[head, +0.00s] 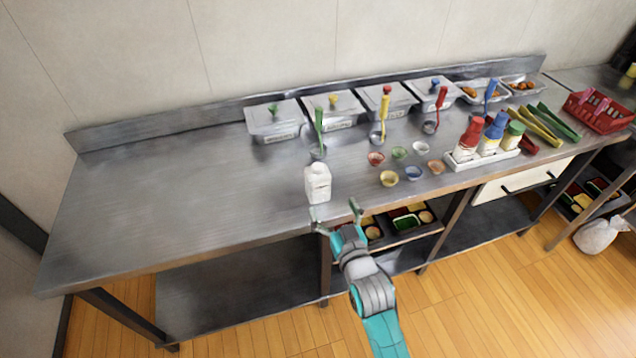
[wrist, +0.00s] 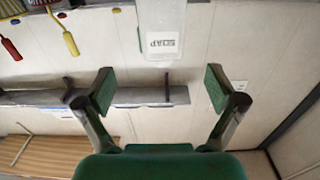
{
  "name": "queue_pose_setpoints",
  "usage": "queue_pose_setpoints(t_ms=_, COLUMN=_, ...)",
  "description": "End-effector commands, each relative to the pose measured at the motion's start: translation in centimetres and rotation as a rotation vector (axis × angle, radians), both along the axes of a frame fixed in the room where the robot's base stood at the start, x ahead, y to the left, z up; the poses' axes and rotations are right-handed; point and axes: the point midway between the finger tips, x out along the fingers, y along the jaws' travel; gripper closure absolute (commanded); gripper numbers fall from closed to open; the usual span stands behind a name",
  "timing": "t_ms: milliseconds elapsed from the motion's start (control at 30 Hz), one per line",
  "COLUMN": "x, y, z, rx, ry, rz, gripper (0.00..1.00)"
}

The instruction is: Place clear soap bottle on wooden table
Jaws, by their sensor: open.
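A whitish, see-through soap bottle (head: 318,184) stands upright near the front edge of a grey metal table (head: 190,205). In the wrist view the bottle (wrist: 160,30) is at the top centre, with a label reading SOAP upside down, and its far end is cut off. My gripper (head: 334,210) is at the table's front edge, just in front of the bottle and slightly right. In the wrist view my gripper (wrist: 160,88) has its green-padded fingers spread apart, with nothing between them and the bottle beyond them. No wooden table shows clearly.
Small coloured bowls (head: 389,178) and a caddy (head: 482,158) of sauce bottles stand right of the soap bottle. Lidded metal containers (head: 274,121) with ladles line the back. The left part of the table is clear. A shelf below holds bento trays (head: 410,222).

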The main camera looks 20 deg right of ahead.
Motion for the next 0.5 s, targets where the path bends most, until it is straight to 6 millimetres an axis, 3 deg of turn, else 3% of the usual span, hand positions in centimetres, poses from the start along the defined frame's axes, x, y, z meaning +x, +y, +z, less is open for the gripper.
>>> queue_pose_setpoints(t_ms=300, x=4.0, y=0.0, z=0.1, rx=0.0, ry=-0.001, rz=0.0, gripper=0.06)
queue_pose_setpoints(t_ms=500, x=5.6, y=0.0, z=0.0, rx=0.0, ry=0.0, rz=0.0, gripper=0.06)
